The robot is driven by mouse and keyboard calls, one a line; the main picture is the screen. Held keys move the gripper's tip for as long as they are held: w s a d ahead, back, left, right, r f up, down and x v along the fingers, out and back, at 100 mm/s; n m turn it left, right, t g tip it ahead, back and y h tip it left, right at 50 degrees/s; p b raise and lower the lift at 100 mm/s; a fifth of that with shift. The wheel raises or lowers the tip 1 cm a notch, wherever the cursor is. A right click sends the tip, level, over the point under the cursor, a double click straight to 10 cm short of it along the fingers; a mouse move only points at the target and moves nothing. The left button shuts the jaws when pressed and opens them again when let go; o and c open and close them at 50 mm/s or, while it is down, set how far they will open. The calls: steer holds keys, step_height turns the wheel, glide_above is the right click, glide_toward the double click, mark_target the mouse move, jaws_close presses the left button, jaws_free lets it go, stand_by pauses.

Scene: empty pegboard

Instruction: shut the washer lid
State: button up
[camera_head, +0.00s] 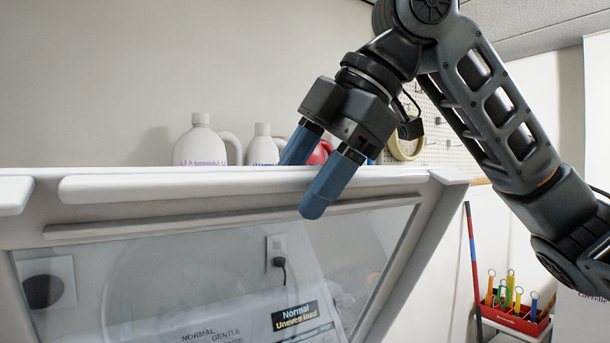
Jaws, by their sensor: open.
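The washer lid (240,183) stands raised and tilted across the lower left, with a white frame and a glass panel (200,270). Printed labels show through or on the glass near the bottom. My gripper (307,190) is open, with two blue fingers pointing down and left at the lid's top edge. The nearer finger hangs in front of the white edge. The other finger's tip is partly hidden behind the edge. I cannot tell whether either finger touches the lid. The washer's body is out of view.
White jugs (202,146) and a red item (320,152) stand behind the lid's edge. A pegboard (450,135) hangs on the back wall. At the lower right are a red tool tray (513,318) and a red-and-blue pole (472,260). The space above the lid's left part is clear.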

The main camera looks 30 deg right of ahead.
jaws_close()
stand_by(0.4)
